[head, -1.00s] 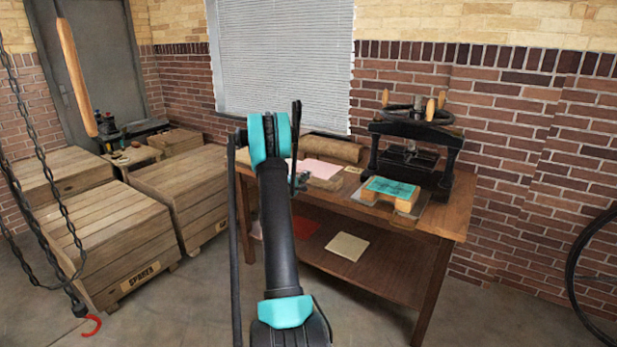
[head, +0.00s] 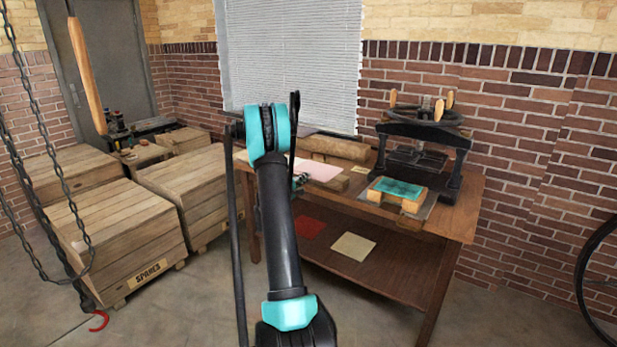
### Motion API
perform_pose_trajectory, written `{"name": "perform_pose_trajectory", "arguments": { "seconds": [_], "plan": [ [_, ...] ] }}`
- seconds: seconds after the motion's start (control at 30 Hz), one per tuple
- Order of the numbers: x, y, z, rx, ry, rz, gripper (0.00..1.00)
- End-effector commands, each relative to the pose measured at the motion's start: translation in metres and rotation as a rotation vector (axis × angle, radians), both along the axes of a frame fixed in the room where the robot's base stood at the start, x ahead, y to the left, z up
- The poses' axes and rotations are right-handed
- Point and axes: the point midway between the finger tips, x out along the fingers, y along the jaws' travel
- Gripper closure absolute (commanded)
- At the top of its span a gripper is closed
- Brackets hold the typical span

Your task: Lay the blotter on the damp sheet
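A pink sheet (head: 316,169), perhaps the blotter, lies flat on the left part of the wooden table. A teal sheet (head: 399,188) lies on a wooden block (head: 413,206) in front of the black hand press (head: 424,135). I cannot tell which sheet is the damp one. On the lower shelf lie a red square (head: 308,228) and a cream square (head: 353,246). My gripper (head: 300,181) is mostly hidden behind my arm, near the pink sheet's left edge. Whether it is open, or touches the sheet, cannot be seen.
The wooden table (head: 456,213) stands against the brick wall. A brown roll (head: 334,148) lies at its back. Wooden crates (head: 118,240) stand at the left, and a chain with a red hook (head: 98,321) hangs before them. Floor at the front right is clear.

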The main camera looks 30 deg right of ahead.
Motion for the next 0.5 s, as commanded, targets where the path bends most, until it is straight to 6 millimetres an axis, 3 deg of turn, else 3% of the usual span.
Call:
{"name": "perform_pose_trajectory", "arguments": {
  "seconds": [0.5],
  "plan": [
    [-0.022, 0.053, 0.0, 0.0, 0.0, 0.001, 1.0]
  ]
}}
